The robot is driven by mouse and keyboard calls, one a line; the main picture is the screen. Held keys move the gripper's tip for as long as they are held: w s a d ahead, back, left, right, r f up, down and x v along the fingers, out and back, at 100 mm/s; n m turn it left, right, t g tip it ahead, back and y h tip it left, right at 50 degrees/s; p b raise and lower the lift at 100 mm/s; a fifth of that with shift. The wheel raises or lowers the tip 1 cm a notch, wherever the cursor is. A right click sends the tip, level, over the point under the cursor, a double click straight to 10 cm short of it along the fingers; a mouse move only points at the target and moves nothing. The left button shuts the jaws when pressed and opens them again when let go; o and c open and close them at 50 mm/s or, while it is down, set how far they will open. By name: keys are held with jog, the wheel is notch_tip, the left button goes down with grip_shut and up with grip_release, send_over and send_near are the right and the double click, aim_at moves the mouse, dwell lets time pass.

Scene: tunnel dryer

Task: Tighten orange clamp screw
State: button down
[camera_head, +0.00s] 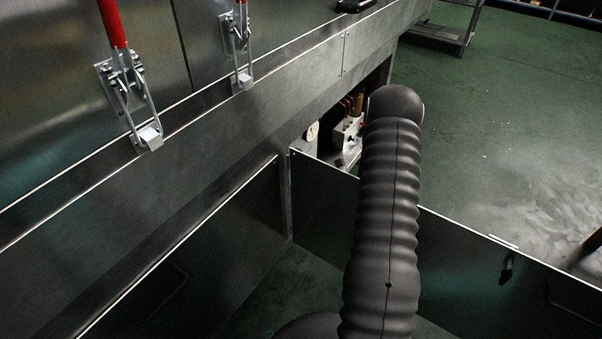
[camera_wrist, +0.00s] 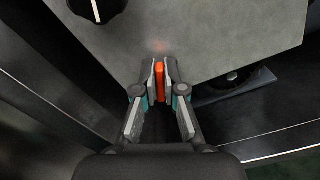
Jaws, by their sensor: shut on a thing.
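An orange clamp screw (camera_wrist: 160,82) shows in the wrist view as a narrow upright orange piece in front of a grey metal face. My gripper (camera_wrist: 160,80) is shut on it, with one finger pad on each side. The fingers cover the screw's sides, so its full shape is hidden. In the head view my dark ribbed arm reaches toward the opening under the dryer and hides the gripper and the screw.
A black knob with a white mark (camera_wrist: 98,8) is at the upper left of the grey face (camera_wrist: 225,35). Opened dark panels (camera_head: 325,205) stand around my arm. Green floor (camera_head: 500,120) is open at right.

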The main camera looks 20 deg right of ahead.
jog(key=m+p, duration=0.1)
jog(key=m, duration=0.3)
jog(key=m+p, duration=0.2)
jog(key=m, duration=0.2)
jog(key=d+f+m+p, duration=0.1)
jog(key=m+p, duration=0.1)
jog(key=m, duration=0.2)
jog(key=shift+w+m, duration=0.25)
jog(key=shift+m, duration=0.05)
dwell(0.4)
jog(key=c, duration=1.3)
grip_release()
jog(key=shift+o, duration=0.2)
jog(key=shift+a, duration=0.1)
jog(key=shift+s, duration=0.1)
jog(key=v, duration=1.1)
jog(key=shift+s, duration=0.35)
